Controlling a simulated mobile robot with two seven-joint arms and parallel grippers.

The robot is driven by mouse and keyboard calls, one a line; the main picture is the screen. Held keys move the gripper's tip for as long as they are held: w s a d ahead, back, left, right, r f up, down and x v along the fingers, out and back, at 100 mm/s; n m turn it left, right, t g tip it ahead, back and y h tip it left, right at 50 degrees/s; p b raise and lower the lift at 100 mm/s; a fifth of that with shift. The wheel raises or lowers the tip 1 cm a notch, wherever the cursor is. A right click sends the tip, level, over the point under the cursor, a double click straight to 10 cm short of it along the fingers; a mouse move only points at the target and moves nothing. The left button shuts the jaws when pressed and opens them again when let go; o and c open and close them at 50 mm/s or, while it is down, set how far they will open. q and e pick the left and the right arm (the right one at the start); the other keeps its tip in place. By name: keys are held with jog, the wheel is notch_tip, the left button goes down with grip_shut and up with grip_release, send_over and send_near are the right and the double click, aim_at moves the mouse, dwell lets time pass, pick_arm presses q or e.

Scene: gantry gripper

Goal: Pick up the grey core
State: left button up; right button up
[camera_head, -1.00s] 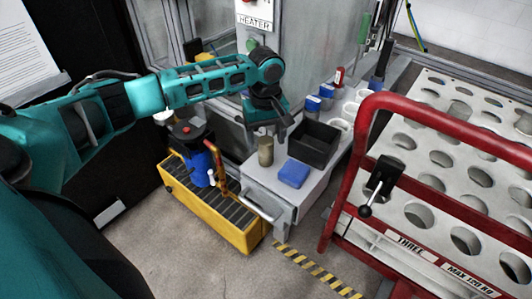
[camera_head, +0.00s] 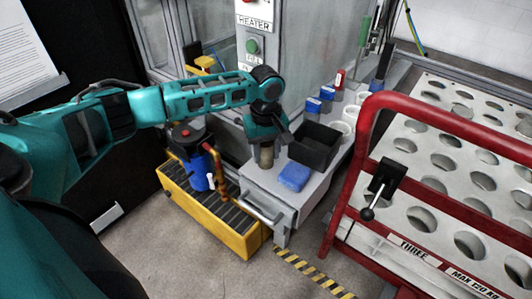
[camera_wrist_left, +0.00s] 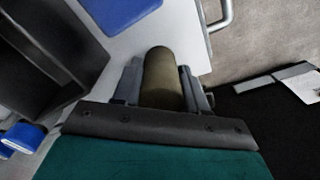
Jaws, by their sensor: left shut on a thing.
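The grey core (camera_head: 265,155) is a short grey-brown cylinder standing upright near the left edge of the light grey bench top (camera_head: 247,181). My left gripper (camera_head: 265,145) is above it with its fingers down around its upper part. In the left wrist view the core (camera_wrist_left: 163,75) lies between the two fingers of my left gripper (camera_wrist_left: 163,88), which is shut on it. The core's top is hidden by the gripper in the head view. My right gripper is not in view.
A yellow crate (camera_head: 240,240) with a blue canister (camera_head: 197,172) is at left. A red-framed rack (camera_head: 343,178) is at right.

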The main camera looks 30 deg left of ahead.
pick_arm(q)
jog(key=shift+c, duration=0.5)
jog(key=shift+r, duration=0.6)
notch_tip(320, 180, up, 19)
jog(key=p, duration=0.6)
